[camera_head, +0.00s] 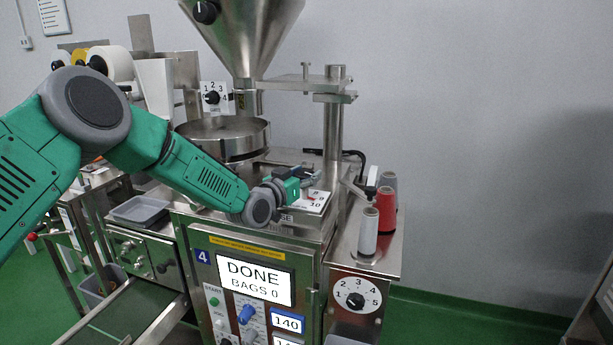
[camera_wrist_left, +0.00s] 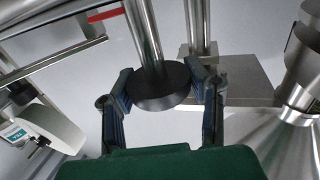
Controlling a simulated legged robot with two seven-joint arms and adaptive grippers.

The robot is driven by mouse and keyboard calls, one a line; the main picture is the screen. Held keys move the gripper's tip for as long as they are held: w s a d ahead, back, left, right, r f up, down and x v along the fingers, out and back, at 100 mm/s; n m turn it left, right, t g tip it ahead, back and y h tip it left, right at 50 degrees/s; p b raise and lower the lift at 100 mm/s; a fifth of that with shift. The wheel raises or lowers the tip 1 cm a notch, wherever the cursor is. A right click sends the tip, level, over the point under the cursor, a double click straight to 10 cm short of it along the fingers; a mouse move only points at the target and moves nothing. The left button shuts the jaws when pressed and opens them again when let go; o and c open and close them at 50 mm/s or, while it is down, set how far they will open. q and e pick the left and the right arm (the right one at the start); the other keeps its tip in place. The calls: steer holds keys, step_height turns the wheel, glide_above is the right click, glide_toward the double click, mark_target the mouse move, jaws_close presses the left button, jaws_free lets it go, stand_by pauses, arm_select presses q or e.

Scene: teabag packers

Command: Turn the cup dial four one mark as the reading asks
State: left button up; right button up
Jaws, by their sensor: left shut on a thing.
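My left gripper (camera_head: 310,180) reaches over the top of the machine marked 4, above a white plate (camera_head: 316,202) that shows a red mark and the figure 10. In the left wrist view my left gripper (camera_wrist_left: 166,82) has its two fingers on opposite sides of a dark round knob (camera_wrist_left: 160,90) on a metal shaft. The gripper is shut on this knob. In the head view the gripper hides the knob, and I cannot read its setting. The machine's screen (camera_head: 255,280) reads DONE, BAGS 0. My right gripper is not in view.
A metal hopper (camera_head: 243,25) and a round pan (camera_head: 225,135) stand left of the gripper. Numbered dials show on the front (camera_head: 356,300) and at the back (camera_head: 213,97).

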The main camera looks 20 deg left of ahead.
arm_select(q)
steer(key=shift+s+f, duration=0.15)
steer(key=shift+f, duration=0.25)
steer(key=o, duration=1.2)
steer(key=shift+s+r, duration=0.1)
steer(key=shift+r, duration=0.05)
steer(key=shift+o, duration=0.2)
steer(key=shift+a+r, duration=0.15)
steer(key=v, duration=1.2)
